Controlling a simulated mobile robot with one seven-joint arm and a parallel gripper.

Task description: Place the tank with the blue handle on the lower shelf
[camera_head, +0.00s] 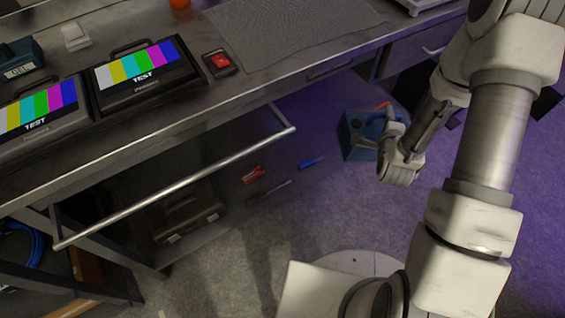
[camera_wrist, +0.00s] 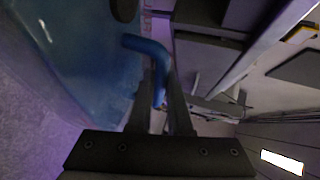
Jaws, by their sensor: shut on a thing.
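The blue tank (camera_head: 355,137) shows in the head view at the right end of the workbench, low near the purple-lit floor, partly hidden by my gripper (camera_head: 386,137). In the wrist view the tank's large blue body (camera_wrist: 75,55) fills the left side. Its curved blue handle (camera_wrist: 150,48) runs between the two fingers of my gripper (camera_wrist: 161,88), which are shut on it. Whether the tank touches the floor is hard to tell. The dark lower shelf (camera_head: 232,196) lies under the bench, to the left of the tank.
A silver rail (camera_head: 180,189) runs along the bench's front. A dark toolbox (camera_head: 190,216), a red tool (camera_head: 252,174), a screwdriver (camera_head: 271,190) and a blue pen-like thing (camera_head: 311,162) lie low under the bench. Two TEST cases, one here (camera_head: 148,88), stand on the top. Open floor (camera_head: 250,245) lies in front.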

